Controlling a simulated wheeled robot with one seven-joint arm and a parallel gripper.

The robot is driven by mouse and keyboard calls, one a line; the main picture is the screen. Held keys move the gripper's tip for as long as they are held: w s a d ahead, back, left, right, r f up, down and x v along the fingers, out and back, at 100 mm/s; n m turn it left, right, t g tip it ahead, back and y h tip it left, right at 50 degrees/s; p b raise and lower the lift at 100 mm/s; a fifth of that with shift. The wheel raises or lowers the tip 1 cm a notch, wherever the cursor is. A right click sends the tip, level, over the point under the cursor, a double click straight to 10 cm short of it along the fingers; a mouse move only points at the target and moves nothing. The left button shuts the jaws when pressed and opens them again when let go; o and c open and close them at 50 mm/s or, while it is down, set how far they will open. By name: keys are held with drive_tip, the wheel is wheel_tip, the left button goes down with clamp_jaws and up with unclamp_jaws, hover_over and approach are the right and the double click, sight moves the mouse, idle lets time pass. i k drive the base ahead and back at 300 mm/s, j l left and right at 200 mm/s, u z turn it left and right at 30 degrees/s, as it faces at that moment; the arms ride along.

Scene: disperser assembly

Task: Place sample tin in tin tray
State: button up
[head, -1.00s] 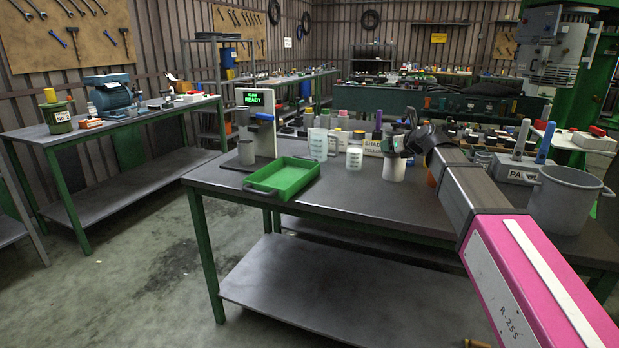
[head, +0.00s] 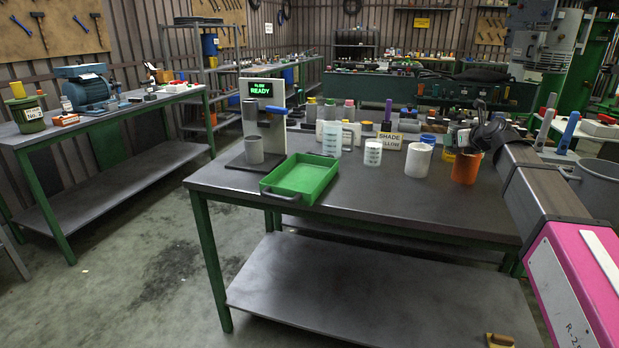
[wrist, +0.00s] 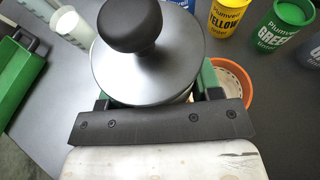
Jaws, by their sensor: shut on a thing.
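My gripper (head: 464,136) is over the right part of the table. In the wrist view my gripper (wrist: 152,98) has its green fingers on both sides of a round tin with a grey metallic lid (wrist: 150,68) and a black knob. It is shut on this tin; the tin's body is mostly hidden under the lid. A shallow green tray (head: 301,178) with end handles sits at the table's front left. It looks empty, and its edge shows at the left of the wrist view (wrist: 22,68). The held tin is well to the right of the tray.
A white pot (head: 418,161) and an orange pot (head: 467,168) stand near my gripper, with graduated beakers (head: 373,152) to their left. A dispenser reading READY (head: 263,90) stands behind the tray with a grey cup (head: 254,150). The table's front strip is clear.

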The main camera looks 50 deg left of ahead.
sight(303, 181)
drive_tip(key=k+j+z, duration=0.45)
drive_tip(key=k+j, duration=0.15)
drive_tip(key=k+j+z, duration=0.1)
drive_tip(key=k+j, duration=0.6)
drive_tip(key=k, duration=0.25)
drive_tip(key=k+j+z, duration=0.15)
drive_tip(key=k+j, duration=0.2)
drive_tip(key=k, duration=0.1)
